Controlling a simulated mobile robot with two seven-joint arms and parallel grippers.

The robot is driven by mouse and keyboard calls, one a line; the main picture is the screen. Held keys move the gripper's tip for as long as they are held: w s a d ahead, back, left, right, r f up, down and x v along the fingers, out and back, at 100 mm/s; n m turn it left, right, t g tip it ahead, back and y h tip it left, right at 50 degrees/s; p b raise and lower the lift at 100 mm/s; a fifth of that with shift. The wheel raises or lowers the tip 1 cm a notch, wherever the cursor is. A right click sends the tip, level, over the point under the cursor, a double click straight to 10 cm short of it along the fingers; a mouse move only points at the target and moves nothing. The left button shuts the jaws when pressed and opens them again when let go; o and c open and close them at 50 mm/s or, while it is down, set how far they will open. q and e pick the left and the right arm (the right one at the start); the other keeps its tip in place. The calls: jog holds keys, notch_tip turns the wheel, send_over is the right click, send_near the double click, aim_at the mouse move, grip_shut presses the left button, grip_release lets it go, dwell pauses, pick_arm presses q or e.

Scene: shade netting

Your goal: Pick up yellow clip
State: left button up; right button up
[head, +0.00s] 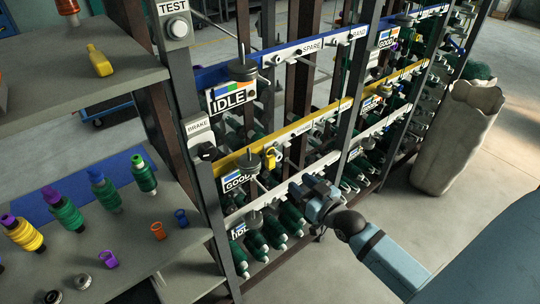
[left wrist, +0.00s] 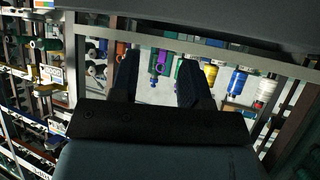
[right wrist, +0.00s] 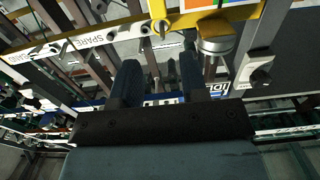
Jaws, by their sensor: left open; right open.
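What looks like the same clip, with a round hole, shows at the top of the right wrist view (right wrist: 160,24). My right gripper (head: 296,189) is in front of the rack, below and right of the clip. Its fingers are apart and empty in the right wrist view (right wrist: 158,76), with the clip beyond the tips. My left gripper (left wrist: 157,72) is open and empty; it is outside the head view.
The rack's yellow rail (head: 299,128) and blue rail (head: 275,60) carry spindles and labels.

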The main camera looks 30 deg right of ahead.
send_near(273, 159)
jog(key=w, duration=0.6)
jog(key=w+p, duration=0.1)
jog(key=w, duration=0.1)
jog(key=w+a, duration=0.1)
jog(key=w, duration=0.1)
jog(key=shift+w+p, duration=0.15)
jog(key=shift+p, duration=0.2)
jog(key=c, duration=0.6)
